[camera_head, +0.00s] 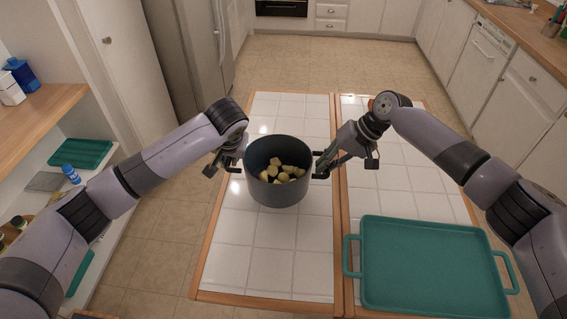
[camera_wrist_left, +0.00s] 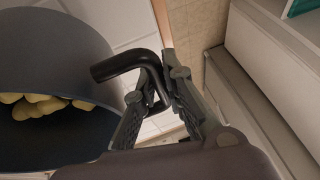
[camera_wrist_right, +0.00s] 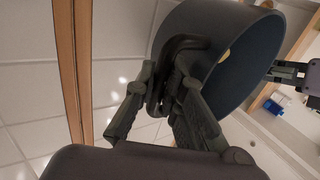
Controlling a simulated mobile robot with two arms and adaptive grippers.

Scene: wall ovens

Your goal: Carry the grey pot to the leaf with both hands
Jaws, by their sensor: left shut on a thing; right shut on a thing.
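The dark grey pot (camera_head: 278,189) holds several yellowish chunks and appears upright over the left tiled section (camera_head: 265,245) of the table. I cannot tell whether its base touches the tiles. My left gripper (camera_head: 234,158) is at the pot's left side, shut on its black handle (camera_wrist_left: 120,66). My right gripper (camera_head: 324,164) is at the opposite side, shut on the other handle (camera_wrist_right: 181,46). The right tiled section (camera_head: 405,185), one of the two leaf-like halves, lies beyond a wooden strip.
A green tray (camera_head: 430,262) covers the near part of the right section. The tiles behind it are mostly clear. A shelf unit (camera_head: 75,185) with a blue-capped bottle (camera_head: 71,174) stands at the left. Cabinets (camera_head: 520,105) line the right.

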